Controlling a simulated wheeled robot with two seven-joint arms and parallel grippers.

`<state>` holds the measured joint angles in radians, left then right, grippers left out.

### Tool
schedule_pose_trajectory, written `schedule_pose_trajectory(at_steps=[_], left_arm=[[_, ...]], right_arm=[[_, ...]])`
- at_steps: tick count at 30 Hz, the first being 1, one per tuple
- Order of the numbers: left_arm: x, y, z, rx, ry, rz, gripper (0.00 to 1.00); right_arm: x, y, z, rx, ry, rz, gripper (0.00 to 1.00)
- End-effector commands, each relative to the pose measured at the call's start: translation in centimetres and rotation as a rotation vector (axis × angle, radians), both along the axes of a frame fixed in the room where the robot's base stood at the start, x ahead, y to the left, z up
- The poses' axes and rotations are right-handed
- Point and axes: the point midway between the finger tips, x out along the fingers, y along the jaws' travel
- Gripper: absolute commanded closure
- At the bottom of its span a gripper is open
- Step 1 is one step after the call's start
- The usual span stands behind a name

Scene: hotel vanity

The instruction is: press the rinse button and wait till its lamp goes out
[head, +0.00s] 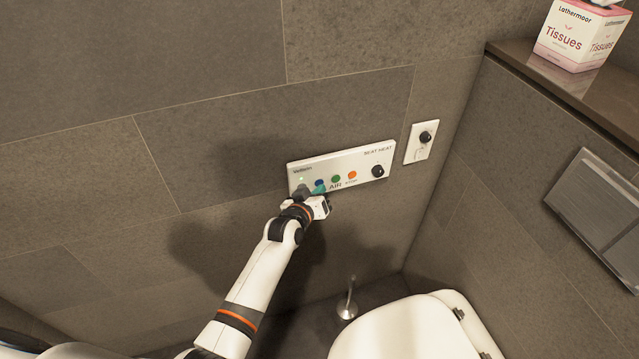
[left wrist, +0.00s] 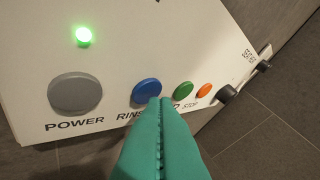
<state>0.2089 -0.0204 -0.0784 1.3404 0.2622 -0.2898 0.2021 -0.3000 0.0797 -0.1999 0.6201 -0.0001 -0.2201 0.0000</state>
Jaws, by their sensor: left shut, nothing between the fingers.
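The white control panel (head: 341,166) is fixed to the tiled wall. In the left wrist view, the blue rinse button (left wrist: 146,90) sits between the grey POWER button (left wrist: 75,93) and the green button (left wrist: 182,90). A small green lamp (left wrist: 83,36) glows above POWER; I see no lit lamp beside the rinse button. My left gripper (head: 319,188) is shut and empty, with its teal fingertips (left wrist: 160,100) at the lower right edge of the rinse button, partly covering its label. I cannot tell whether they touch it. My right gripper is not in view.
An orange stop button (left wrist: 203,90) and a black knob (head: 378,171) are farther right on the panel. A wall plate with another knob (head: 425,137) is beside it. Below are a white toilet (head: 405,330) and a brush handle (head: 348,300). A tissue box (head: 582,35) stands on the shelf.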

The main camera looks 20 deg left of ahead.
Motion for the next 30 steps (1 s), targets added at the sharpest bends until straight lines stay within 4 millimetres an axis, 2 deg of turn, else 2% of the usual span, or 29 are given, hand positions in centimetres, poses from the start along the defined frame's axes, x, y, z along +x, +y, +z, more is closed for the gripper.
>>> schedule_pose_trajectory(at_steps=[30], left_arm=[[0.55,0.39,0.1,0.0,-0.001,0.0,1.0]], right_arm=[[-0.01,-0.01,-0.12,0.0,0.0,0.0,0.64]])
